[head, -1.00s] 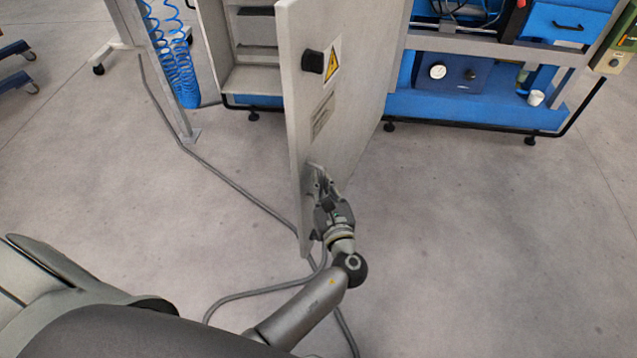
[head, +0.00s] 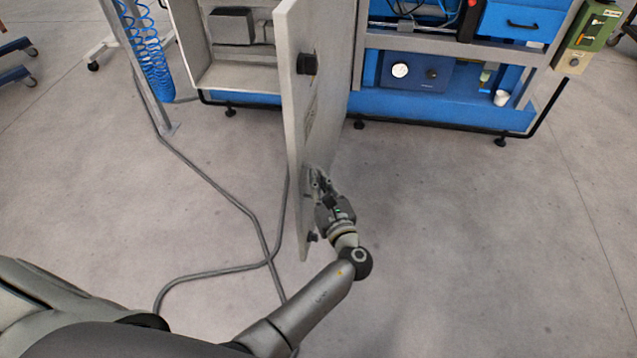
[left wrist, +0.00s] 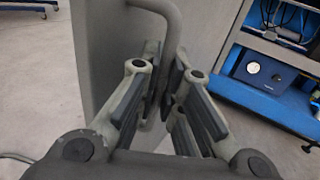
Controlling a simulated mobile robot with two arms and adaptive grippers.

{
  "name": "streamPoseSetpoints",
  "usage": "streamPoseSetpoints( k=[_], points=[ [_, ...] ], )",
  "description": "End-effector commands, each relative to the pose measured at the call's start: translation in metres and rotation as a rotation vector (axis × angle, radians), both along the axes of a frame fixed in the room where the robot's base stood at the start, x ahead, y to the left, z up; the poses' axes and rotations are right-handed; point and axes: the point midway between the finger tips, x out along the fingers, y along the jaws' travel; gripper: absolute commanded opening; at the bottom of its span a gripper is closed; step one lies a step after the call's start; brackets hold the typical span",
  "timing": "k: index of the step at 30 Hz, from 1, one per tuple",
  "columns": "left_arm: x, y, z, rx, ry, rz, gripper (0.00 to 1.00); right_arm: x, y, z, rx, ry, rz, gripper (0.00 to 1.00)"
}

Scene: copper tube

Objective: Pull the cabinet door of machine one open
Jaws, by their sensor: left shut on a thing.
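The grey cabinet door (head: 296,125) stands swung out from the cabinet (head: 240,75), seen nearly edge-on in the head view. Behind it the cabinet's shelves show on the left. A black knob sits high on the door's outer face. My left gripper (head: 318,178) is at the door's lower outer face, to the right of its free edge. In the left wrist view the gripper (left wrist: 165,95) is shut on the grey bar handle (left wrist: 172,25) of the door. The spot where the fingers meet the handle is partly hidden in the head view. My right gripper is not seen.
The blue machine frame (head: 430,105) with a gauge and a white cup (head: 501,98) is right of the door. A grey cable (head: 225,195) runs over the floor on the left. A post with blue coiled hose (head: 150,60) stands at the left. Floor at the right is clear.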

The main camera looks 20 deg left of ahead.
Motion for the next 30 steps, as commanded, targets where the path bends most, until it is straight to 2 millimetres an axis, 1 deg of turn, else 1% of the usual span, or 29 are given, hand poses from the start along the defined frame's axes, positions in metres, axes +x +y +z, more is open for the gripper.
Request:
streamPoseSetpoints(
  k=[6, 14, 15, 19, 20, 28, 30],
  points=[
    [0.0006, -0.0002, -0.0016, 0.004, 0.006, -0.003, 0.00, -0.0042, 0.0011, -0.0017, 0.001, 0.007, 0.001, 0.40],
    [0.0008, -0.0004, -0.0013, 0.003, 0.005, -0.004, 0.00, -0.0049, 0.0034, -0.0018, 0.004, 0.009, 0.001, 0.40],
    [0.0008, -0.0004, -0.0013, 0.003, 0.005, -0.004, 0.12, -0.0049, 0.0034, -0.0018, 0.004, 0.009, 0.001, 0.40],
    [0.0010, -0.0004, -0.0008, 0.002, 0.003, -0.003, 0.28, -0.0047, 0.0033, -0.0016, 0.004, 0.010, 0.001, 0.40],
    [0.0010, -0.0004, -0.0007, 0.002, 0.003, -0.003, 0.30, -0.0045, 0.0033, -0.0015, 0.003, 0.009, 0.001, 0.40],
    [0.0009, -0.0008, 0.0000, 0.001, 0.001, -0.003, 0.30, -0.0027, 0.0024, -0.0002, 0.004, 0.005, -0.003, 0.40],
    [-0.0016, -0.0031, -0.0004, 0.000, 0.001, -0.004, 0.30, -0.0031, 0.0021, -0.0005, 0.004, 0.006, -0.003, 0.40]
  ],
)
